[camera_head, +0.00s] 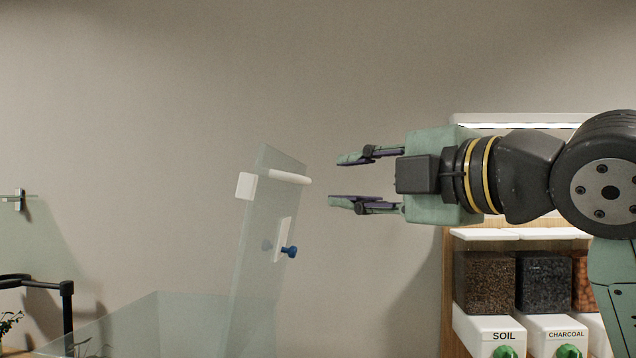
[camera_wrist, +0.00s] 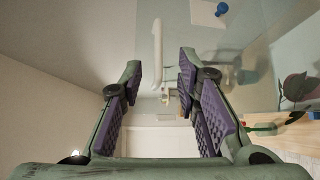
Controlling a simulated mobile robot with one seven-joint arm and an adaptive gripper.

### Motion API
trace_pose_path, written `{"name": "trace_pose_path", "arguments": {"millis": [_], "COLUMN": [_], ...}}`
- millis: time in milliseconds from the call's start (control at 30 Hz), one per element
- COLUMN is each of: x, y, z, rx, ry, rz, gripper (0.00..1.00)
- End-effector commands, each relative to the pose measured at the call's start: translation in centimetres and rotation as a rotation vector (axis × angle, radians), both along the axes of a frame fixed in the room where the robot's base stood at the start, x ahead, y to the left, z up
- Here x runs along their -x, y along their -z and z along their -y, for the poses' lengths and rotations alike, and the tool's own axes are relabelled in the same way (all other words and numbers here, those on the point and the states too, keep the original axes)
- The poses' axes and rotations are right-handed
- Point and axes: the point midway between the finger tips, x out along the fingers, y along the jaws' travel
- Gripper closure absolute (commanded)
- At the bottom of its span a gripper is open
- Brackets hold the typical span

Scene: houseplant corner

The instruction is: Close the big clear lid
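The big clear lid (camera_head: 252,250) stands raised, nearly upright and leaning a little to the right, above the clear tank (camera_head: 150,315). It carries a white bar (camera_head: 288,177) at its upper edge and a blue knob (camera_head: 289,251) on a white plate. My gripper (camera_head: 338,180) is open and empty, pointing left, just right of the white bar with a small gap. In the wrist view, the white bar (camera_wrist: 157,50) shows beyond and between my open fingers (camera_wrist: 160,78), and the blue knob (camera_wrist: 221,9) is at the top right. The tank's lower part is out of frame in the head view.
A shelf on the right holds bins of soil (camera_head: 488,283) and charcoal (camera_head: 544,285) under my arm. A black rail (camera_head: 66,300) and a wall bracket (camera_head: 20,199) are at the far left. A leafy plant (camera_wrist: 297,88) shows at the right in the wrist view.

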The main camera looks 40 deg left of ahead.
Motion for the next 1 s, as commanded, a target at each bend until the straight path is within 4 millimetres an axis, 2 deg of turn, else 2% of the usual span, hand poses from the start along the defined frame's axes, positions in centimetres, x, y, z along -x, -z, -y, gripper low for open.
{"name": "trace_pose_path", "arguments": {"millis": [167,400,600,733,1000], "x": [-0.4,-1.5,-2.2,-2.4,-2.4], "y": [-0.2,-0.3,-0.2,-0.1,-0.1], "z": [-2.2,-6.8,-9.4,-10.1,-10.3], "rx": [0.001,0.0,-0.001,-0.001,-0.001], "ry": [-0.003,-0.003,-0.002,-0.002,-0.001], "rz": [0.001,0.0,0.0,-0.001,0.0], "gripper": [0.7,0.7,0.7,0.7,0.7]}}
